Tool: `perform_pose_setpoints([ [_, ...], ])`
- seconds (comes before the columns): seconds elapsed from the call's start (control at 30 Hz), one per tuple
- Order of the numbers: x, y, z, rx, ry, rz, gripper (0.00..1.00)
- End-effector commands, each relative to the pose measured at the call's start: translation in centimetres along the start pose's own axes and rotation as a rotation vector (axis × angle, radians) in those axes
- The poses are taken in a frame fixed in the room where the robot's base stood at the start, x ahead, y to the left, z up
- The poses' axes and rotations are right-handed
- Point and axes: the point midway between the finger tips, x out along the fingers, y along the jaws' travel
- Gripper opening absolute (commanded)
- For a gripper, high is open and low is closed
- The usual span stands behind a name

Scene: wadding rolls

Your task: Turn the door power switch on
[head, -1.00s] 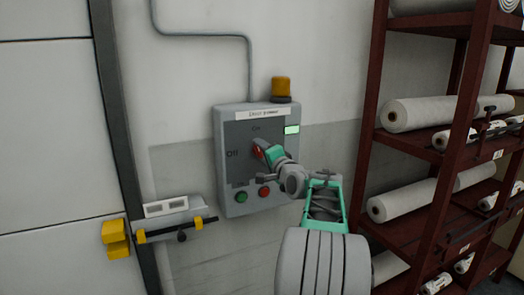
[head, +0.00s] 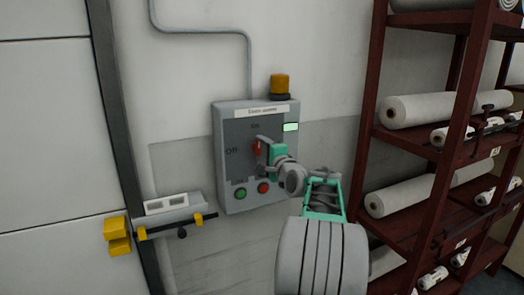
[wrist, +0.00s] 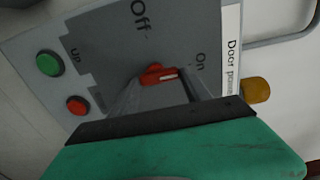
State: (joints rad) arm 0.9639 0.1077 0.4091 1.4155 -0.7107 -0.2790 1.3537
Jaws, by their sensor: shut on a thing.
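The door power switch is a red rotary knob (head: 257,148) on a grey control box (head: 228,195). The box has an "Off" label left of the knob and an "On" label above it. In the wrist view the red knob (wrist: 153,75) sits between my fingertips, its white mark pointing towards the side with "On". My gripper (head: 264,150) reaches the box from the lower right and is shut on the knob; it also shows in the wrist view (wrist: 163,80). My fingers hide part of the knob.
Below the knob are a green button (head: 240,193) and a red button (head: 264,188). A small green lamp (head: 291,127) glows on the box; an amber beacon (head: 280,85) stands on top. A dark red rack (head: 452,120) with white rolls is close on the right. A yellow-ended latch (head: 175,226) is lower left.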

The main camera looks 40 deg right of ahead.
Motion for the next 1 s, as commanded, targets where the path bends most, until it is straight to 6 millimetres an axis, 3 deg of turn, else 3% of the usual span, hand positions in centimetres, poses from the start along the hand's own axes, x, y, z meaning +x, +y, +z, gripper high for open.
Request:
perform_pose_setpoints([
  [0.1, 0.0, -0.1, 0.0, 0.001, 0.0, -0.002, 0.15],
  [0.13, 0.0, -0.1, 0.0, 0.001, 0.0, -0.002, 0.57],
  [0.37, 0.0, 0.0, 0.0, 0.0, 0.0, -0.001, 0.76],
  [0.67, -0.3, 0.0, 0.0, -0.001, 0.0, -0.001, 0.77],
  [1.0, -6.5, 0.2, -0.1, 0.0, 0.003, -0.002, 0.77],
])
